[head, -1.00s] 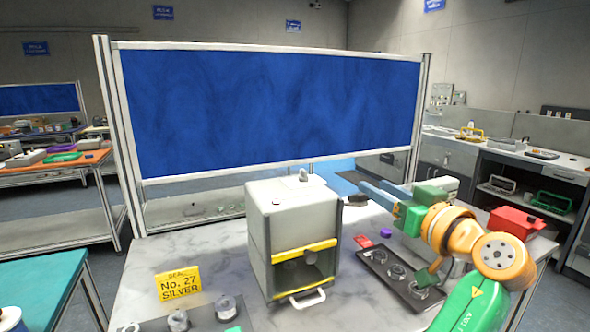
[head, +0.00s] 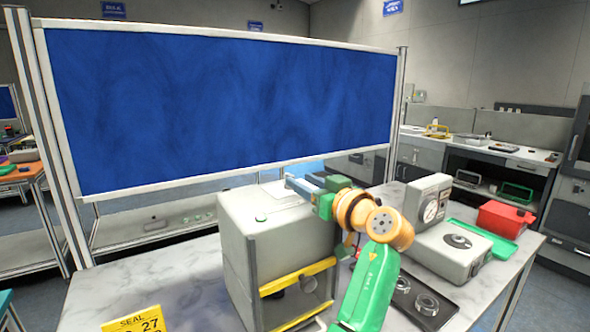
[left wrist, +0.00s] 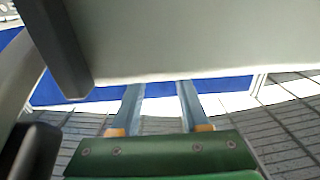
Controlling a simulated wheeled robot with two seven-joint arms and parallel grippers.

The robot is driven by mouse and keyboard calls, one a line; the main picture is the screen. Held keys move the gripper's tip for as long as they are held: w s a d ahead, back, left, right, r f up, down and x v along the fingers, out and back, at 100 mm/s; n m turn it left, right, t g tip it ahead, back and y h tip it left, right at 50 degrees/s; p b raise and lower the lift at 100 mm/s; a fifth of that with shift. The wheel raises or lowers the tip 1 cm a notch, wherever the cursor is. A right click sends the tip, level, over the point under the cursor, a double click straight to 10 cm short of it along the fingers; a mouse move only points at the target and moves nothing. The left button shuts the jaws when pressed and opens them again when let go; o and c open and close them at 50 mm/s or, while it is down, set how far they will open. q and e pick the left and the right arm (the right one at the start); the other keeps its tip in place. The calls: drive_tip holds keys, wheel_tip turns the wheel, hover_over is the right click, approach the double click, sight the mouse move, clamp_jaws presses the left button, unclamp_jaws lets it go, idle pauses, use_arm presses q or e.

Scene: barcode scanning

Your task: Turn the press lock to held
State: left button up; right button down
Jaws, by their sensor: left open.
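The press (head: 275,245) is a grey box with yellow-striped edges around its front opening. It stands on the marble-topped table (head: 150,275). A round green indicator (head: 261,217) shows on its top. I cannot make out the press lock or its setting; my arm covers part of the top's right side. My left gripper (head: 300,186) is at the top right rear edge of the press, its blue-grey fingers apart. In the left wrist view the open fingers (left wrist: 158,90) have nothing between them, and a large pale grey surface (left wrist: 190,40) fills the upper part.
A yellow sign (head: 133,322) stands at the front left. Right of the press are a dark tray (head: 430,305) with round parts, a grey unit with a dial (head: 432,205), a low grey device (head: 455,252), a green tray (head: 485,240) and a red box (head: 504,219).

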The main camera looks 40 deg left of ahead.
sight(293, 176)
use_arm(q)
drive_tip(key=x, duration=0.4)
drive_tip(key=shift+p, duration=0.4)
drive_tip(key=shift+d, duration=0.15)
drive_tip(key=shift+c, duration=0.2)
clamp_jaws()
drive_tip(key=shift+s+f+m+t+h+b, duration=0.15)
drive_tip(key=shift+f+m+t+h+b, duration=0.1)
drive_tip(key=shift+m+t+b, duration=0.25)
drive_tip(key=shift+s+f+m+t+h+b, duration=0.1)
drive_tip(key=shift+m+t+h+b, duration=0.2)
drive_tip(key=shift+t+b, duration=0.4)
drive_tip(key=shift+s+r+m+t+h, duration=0.1)
drive_tip(key=shift+m+t+h, duration=0.25)
drive_tip(key=shift+t, duration=0.35)
drive_tip(key=shift+s+r+m+t+h, duration=0.1)
drive_tip(key=shift+r+m+t+h, duration=0.1)
drive_tip(key=shift+m+t+h, duration=0.85)
drive_tip(key=shift+t+y, duration=0.25)
drive_tip(key=shift+o, duration=0.2)
unclamp_jaws()
drive_tip(key=shift+a, duration=0.25)
